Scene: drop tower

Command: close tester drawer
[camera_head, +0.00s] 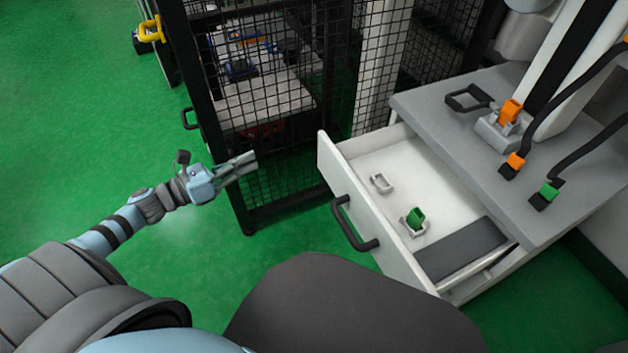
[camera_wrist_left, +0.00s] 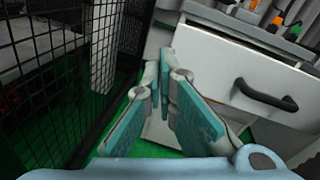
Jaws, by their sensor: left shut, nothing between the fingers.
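The tester drawer (camera_head: 352,178) is white and stands pulled out from under a grey bench top, with a dark bar handle (camera_head: 354,224) on its front. In the left wrist view the drawer front (camera_wrist_left: 228,66) and its handle (camera_wrist_left: 265,95) are ahead and to the right. My left gripper (camera_head: 250,161) is shut and empty. It is left of the drawer front, apart from it, by the mesh fence. The closed fingers also show in the left wrist view (camera_wrist_left: 165,62). My right gripper is not in view.
In the drawer lie a small grey bracket (camera_head: 381,183), a green connector (camera_head: 415,218) in a holder and a dark grey pad (camera_head: 462,248). The bench top (camera_head: 430,120) carries orange and green cable plugs. A black mesh fence (camera_head: 270,185) stands behind my left gripper. Green floor is free at left.

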